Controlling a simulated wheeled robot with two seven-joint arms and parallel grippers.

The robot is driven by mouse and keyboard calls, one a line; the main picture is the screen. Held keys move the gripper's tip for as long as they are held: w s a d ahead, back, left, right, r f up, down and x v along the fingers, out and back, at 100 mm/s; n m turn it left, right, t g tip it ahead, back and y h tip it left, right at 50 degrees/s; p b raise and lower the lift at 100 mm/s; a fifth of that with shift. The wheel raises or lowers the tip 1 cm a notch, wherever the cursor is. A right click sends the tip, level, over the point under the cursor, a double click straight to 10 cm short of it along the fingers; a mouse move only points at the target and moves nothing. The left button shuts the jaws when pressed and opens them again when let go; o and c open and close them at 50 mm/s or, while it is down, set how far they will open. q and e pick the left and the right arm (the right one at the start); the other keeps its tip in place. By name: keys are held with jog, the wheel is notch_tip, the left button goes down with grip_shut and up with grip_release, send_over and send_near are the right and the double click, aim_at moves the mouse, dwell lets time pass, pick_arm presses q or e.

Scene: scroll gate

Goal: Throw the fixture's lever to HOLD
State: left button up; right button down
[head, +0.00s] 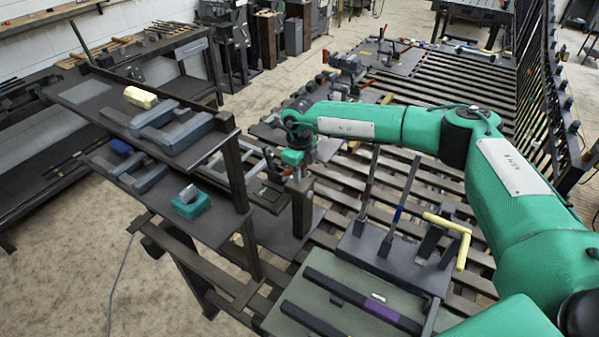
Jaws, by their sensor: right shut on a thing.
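My green right arm reaches in from the right, and its gripper (298,177) points down beside the two-tier shelf unit. It is shut on a small dark part at the top of a dark upright block (302,208), mostly hidden by the fingers. A grey base plate (365,247) in the centre carries a lever with a red section (371,176), a lever with a blue section (396,208) and a yellow bent handle (455,236). I cannot read any HOLD mark or tell which lever bears it. My left gripper is out of view.
The shelf unit (75,92) at left holds grey fixtures, a yellow block (140,97) and a teal block (191,204). A green-grey panel with dark bars and a purple section (378,308) lies in front. A slatted table (420,105) extends behind. The floor at lower left is mostly clear.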

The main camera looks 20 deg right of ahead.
jog(key=g+b, duration=0.1)
jog(key=w+a+r+g+h+b, duration=0.1)
jog(key=b, duration=0.1)
jog(key=g+h+b, duration=0.1)
jog(key=b, duration=0.1)
jog(key=shift+w+a+r, duration=0.15)
jog(key=shift+w+r, duration=0.1)
jog(key=shift+w, duration=0.05)
jog(key=shift+w+a+r+g+h+b, duration=0.3)
jog(key=shift+r+g+h+b, duration=0.25)
jog(key=shift+b, duration=0.25)
jog(key=shift+w+a+r+g+h, duration=0.15)
jog(key=shift+w+r+g+h, duration=0.15)
jog(key=shift+g+h, duration=0.2)
jog(key=shift+w+g, duration=0.2)
jog(key=shift+g, duration=0.05)
jog(key=c, duration=1.4)
grip_release()
jog(key=shift+a, duration=0.1)
jog(key=shift+o, duration=0.2)
